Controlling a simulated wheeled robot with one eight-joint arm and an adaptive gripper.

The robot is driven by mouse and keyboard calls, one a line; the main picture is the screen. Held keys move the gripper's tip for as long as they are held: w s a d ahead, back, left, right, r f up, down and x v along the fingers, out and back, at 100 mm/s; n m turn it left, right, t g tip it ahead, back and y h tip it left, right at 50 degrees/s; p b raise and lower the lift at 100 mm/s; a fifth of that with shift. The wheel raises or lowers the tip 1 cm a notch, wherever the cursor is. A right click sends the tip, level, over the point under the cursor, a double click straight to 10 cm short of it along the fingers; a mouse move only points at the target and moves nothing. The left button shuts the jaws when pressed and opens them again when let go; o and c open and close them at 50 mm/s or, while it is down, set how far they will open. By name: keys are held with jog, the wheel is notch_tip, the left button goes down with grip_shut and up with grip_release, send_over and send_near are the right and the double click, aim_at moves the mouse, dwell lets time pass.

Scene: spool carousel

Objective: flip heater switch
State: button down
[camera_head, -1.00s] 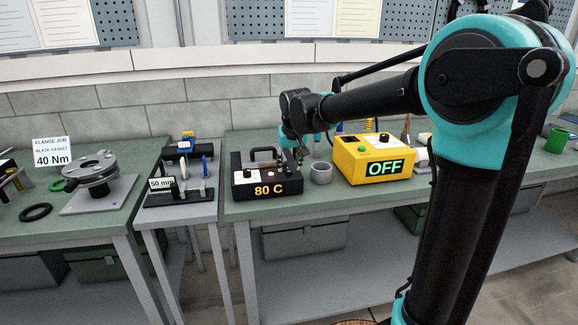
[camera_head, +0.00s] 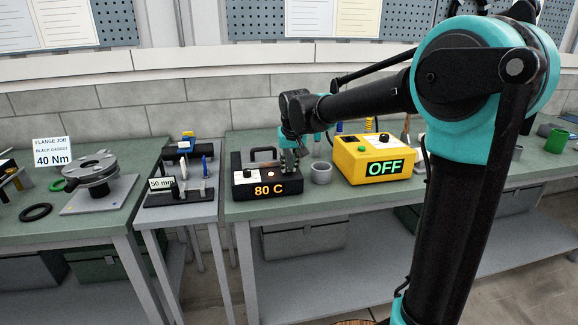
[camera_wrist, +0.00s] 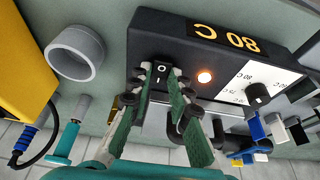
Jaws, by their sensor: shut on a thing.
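The heater is a black box (camera_head: 266,188) with a handle and an amber "80 C" display, on the green bench. It shows upside down in the wrist view (camera_wrist: 225,60). Its black rocker switch (camera_wrist: 160,75), marked O and I, sits beside a glowing orange lamp (camera_wrist: 204,76). A white dial plate with a black knob (camera_wrist: 258,93) is on the same face. My gripper (camera_wrist: 161,72) has its fingertips on both sides of the switch and is shut on it. In the head view my gripper (camera_head: 288,168) is at the heater's right end, where it hides the switch.
A grey ring-shaped cup (camera_head: 321,173) stands just right of the heater. Beyond it is a yellow box (camera_head: 372,160) with an "OFF" display. A tool stand (camera_head: 180,195) with a "50 mm" label and a flange fixture (camera_head: 93,185) are to the left.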

aim_at(288, 169)
jog(key=shift+w+a+r+g+h, duration=0.1)
jog(key=shift+w+g+h, duration=0.2)
jog(key=shift+g, duration=0.7)
jog(key=shift+w+a+g+h, duration=0.1)
jog(key=shift+w+g+h, duration=0.2)
jog(key=shift+g, duration=0.7)
jog(key=c, duration=1.4)
grip_release()
notch_tip(288, 169, up, 12)
jog(key=s+d+f+m+t, duration=0.1)
jog(key=s+d+f+t, duration=0.1)
jog(key=s+d+f, duration=0.75)
jog(key=s+d+f+m+t, duration=0.1)
jog(key=s+d+f, duration=0.5)
jog(key=d+f, duration=0.55)
jog(key=s+d+f+m+t, duration=0.1)
jog(key=s+d+f, duration=0.4)
jog(key=s+f, duration=0.3)
jog(key=s, duration=0.4)
jog(key=shift+f, duration=0.4)
